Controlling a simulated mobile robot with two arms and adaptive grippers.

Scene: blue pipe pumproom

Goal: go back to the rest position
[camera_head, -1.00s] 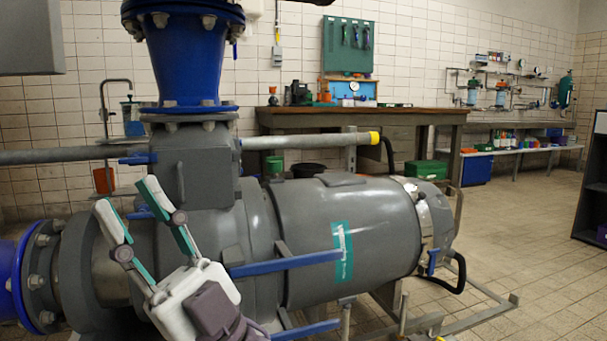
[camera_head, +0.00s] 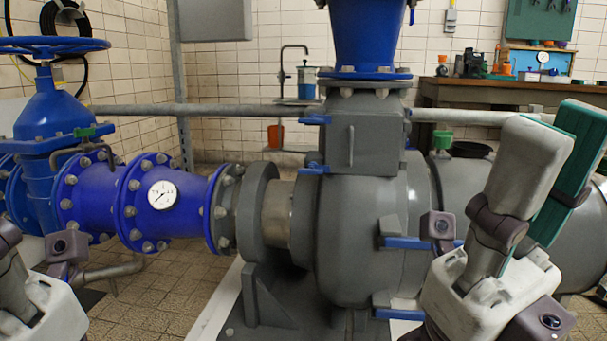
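My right gripper (camera_head: 566,128) is raised at the right side of the head view, close to the camera. One finger with a pale back partly covers the other, whose teal inner pad shows. The fingers look apart, with nothing seen between them. My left gripper (camera_head: 40,300) shows only in part at the lower left edge. Its white body and a grey finger link are visible, but its fingertips are out of view. The grey pump body (camera_head: 365,230) stands behind and between the grippers.
A blue pipe (camera_head: 180,200) with a round gauge (camera_head: 162,195) and a blue handwheel valve (camera_head: 50,110) are at the left. Blue bars (camera_head: 405,243) jut from the pump near my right gripper. A workbench (camera_head: 465,95) stands behind. Tiled floor (camera_head: 150,295) shows at lower left.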

